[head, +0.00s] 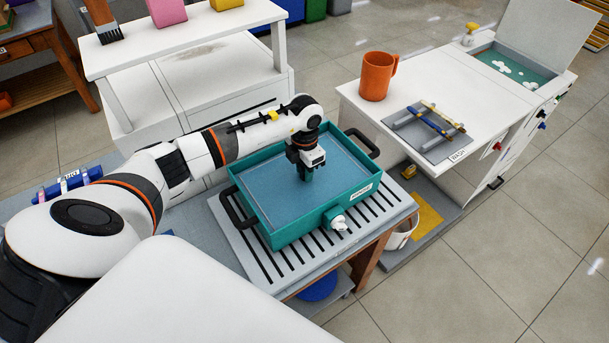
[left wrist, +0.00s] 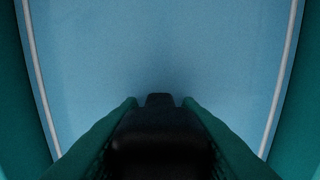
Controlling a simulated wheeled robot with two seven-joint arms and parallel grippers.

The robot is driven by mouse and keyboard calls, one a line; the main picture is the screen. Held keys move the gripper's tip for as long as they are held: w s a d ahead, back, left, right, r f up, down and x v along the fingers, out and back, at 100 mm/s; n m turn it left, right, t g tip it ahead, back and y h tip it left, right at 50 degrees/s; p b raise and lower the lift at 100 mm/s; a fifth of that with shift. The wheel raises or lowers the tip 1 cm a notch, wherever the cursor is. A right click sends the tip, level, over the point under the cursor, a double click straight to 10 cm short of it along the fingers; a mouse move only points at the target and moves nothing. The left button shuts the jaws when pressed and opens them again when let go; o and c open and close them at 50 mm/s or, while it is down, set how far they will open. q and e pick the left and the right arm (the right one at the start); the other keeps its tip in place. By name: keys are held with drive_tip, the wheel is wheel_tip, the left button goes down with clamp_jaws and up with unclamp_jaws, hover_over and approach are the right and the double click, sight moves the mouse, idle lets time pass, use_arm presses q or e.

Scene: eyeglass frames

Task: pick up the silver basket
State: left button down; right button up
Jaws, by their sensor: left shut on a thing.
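A teal tank (head: 278,239) with black side handles holds blue liquid (head: 262,178). A thin pale grey rim runs along the inside of its walls and also shows at both sides in the left wrist view (left wrist: 279,90); it may be the silver basket's edge, but the basket is not clearly seen. My left gripper (head: 306,175) points down into the middle of the tank, over the liquid. In the left wrist view its green fingers (left wrist: 160,105) are shut around a black piece, perhaps the basket's grip. What lies below the fingers is hidden. My right gripper is not in view.
The tank stands on a slotted grey top (head: 248,249), with a white tap (head: 338,223) at its front. A white counter at right holds an orange mug (head: 376,78) and a grey mat (head: 448,146) with eyeglass frames. A white shelf (head: 180,55) stands behind my left arm.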

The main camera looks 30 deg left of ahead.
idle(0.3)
use_arm(q)
drive_tip(key=shift+w+r, duration=0.1)
drive_tip(key=shift+r, duration=0.4)
wheel_tip(320, 180, up, 17)
drive_tip(key=b, duration=0.4)
